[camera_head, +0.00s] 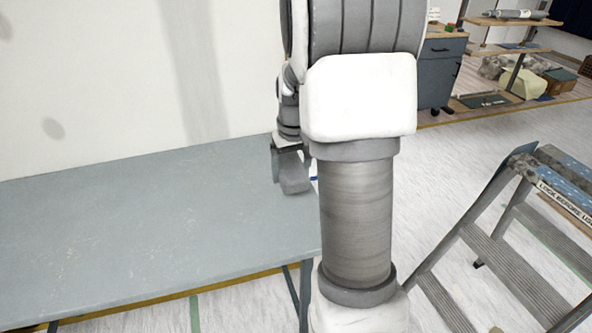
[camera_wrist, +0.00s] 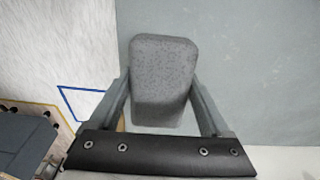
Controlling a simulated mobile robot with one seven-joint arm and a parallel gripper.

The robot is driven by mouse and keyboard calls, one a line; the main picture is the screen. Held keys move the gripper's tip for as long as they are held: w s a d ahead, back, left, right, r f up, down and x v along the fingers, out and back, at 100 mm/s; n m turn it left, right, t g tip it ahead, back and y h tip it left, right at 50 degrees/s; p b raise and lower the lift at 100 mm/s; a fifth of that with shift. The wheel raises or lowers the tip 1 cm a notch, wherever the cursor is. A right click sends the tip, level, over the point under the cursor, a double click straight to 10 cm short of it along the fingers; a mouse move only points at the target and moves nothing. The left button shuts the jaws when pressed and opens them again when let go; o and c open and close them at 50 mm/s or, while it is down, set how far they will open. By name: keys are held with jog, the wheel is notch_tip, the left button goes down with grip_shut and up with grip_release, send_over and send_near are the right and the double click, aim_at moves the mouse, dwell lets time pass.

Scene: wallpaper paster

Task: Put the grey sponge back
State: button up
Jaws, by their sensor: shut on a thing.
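The grey sponge (camera_wrist: 163,78) is a speckled, rounded block between the two fingers of my gripper (camera_wrist: 161,90) in the wrist view. The fingers press on its left and right sides. In the head view, the sponge (camera_head: 295,181) shows as a small grey block below my gripper (camera_head: 289,165), partly hidden by my arm. It is over the right end of the grey-blue table (camera_head: 150,225), near the back corner. I cannot tell whether it touches the tabletop.
The visible tabletop is bare. A plain pale wall (camera_head: 110,80) stands behind it. A metal stepladder (camera_head: 500,245) is on the floor at the right. A dark cabinet (camera_head: 440,75) and cluttered shelves (camera_head: 510,50) are at the back right. My arm blocks the middle of the head view.

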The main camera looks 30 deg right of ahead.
jog(key=b, duration=0.2)
send_over(270, 216)
jog(key=f, duration=0.5)
jog(key=shift+s+a, duration=0.3)
jog(key=shift+a, duration=0.05)
jog(key=shift+d+f+b, duration=0.2)
jog(key=shift+f+b, duration=0.1)
jog(key=shift+f, duration=1.15)
jog(key=o, duration=1.5)
jog(key=shift+o, duration=0.2)
